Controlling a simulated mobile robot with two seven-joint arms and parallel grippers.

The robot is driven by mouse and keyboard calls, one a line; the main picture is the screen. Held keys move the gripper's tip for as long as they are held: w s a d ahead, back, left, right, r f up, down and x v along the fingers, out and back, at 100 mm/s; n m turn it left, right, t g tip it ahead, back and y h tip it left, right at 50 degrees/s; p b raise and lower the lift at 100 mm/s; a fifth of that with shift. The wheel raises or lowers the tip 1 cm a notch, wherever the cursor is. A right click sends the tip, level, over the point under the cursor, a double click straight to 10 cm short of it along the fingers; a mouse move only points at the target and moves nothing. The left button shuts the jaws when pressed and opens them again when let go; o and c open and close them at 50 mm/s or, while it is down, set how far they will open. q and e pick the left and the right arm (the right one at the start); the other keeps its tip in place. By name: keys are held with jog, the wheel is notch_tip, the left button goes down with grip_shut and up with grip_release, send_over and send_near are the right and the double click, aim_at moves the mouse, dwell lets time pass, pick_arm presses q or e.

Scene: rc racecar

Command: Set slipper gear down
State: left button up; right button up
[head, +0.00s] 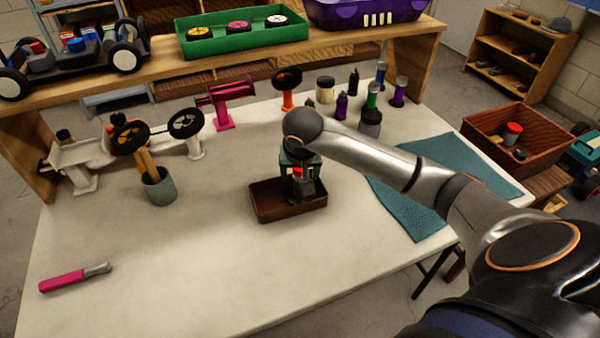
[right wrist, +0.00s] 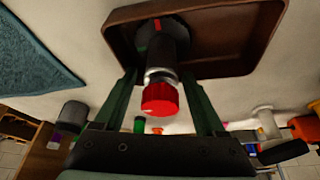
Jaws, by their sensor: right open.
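The slipper gear (right wrist: 162,98), a dark and silver cylindrical part with a red end, stands in a small brown tray (right wrist: 235,70). Its red end faces the right wrist camera. My right gripper (right wrist: 160,78) is open, with one green finger on each side of the part and a visible gap at both sides. In the head view the gripper (head: 300,160) is over the tray (head: 275,216), pointing down, and hides most of the part; a bit of red shows between the fingers. My left gripper is not in view.
Several bottles (head: 342,105) stand behind the gripper. A teal mat (head: 405,205) lies right of the tray.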

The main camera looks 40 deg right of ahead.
jog(key=shift+r, duration=0.3)
jog(key=p+v, duration=0.1)
jog(key=v, duration=1)
jog(key=shift+s+a+r+p, duration=0.2)
jog(key=shift+s+r+p, duration=0.05)
jog(key=shift+r+p, duration=0.05)
